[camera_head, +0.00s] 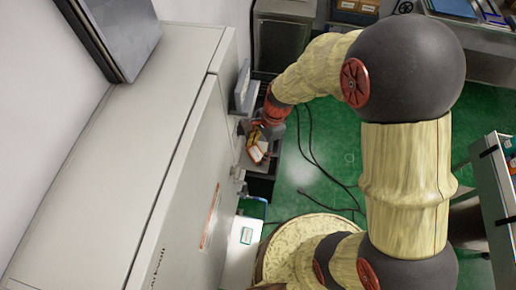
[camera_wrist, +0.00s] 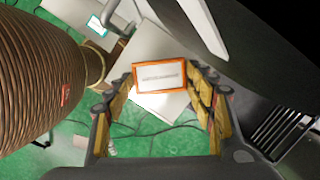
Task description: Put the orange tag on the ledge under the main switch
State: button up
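The orange tag (camera_wrist: 160,64) has an orange rim and a white face with a line of print too small to read. In the wrist view it spans the gap between the yellow fingertips of my gripper (camera_wrist: 160,80), which appear closed on its two side edges. In the head view my gripper (camera_head: 258,138) is beside the side face of the large grey cabinet, with the tag (camera_head: 257,153) at its tips. A grey box-like fitting (camera_head: 241,88) stands out from that cabinet side. I cannot tell the main switch or its ledge for certain.
The large pale cabinet (camera_head: 110,150) fills the left of the head view, close to my gripper. Dark cables (camera_head: 308,150) lie on the green floor (camera_head: 340,120). A grey cart or shelf (camera_head: 497,205) stands at the right. A bench (camera_head: 490,55) is at the back right.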

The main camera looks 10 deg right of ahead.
jog(key=o, duration=0.4)
jog(key=shift+r, duration=0.1)
jog(key=shift+v, duration=3.85)
jog(key=s+d+r+n+t+h+b, duration=0.1)
jog(key=s+d+n+t+b, duration=0.1)
jog(key=s+d+n+b, duration=0.1)
jog(key=s+d+r+n+t+h+b, duration=0.1)
jog(key=s+d+n+t+b, duration=0.1)
jog(key=s+n+b, duration=0.4)
jog(key=s+d+r+n+t+h+b, duration=0.1)
jog(key=s+d+n+b, duration=0.3)
jog(key=b, duration=0.4)
jog(key=shift+s+d+r+n+t, duration=0.15)
jog(key=shift+d+r+n+t, duration=0.35)
jog(key=shift+n+t, duration=0.2)
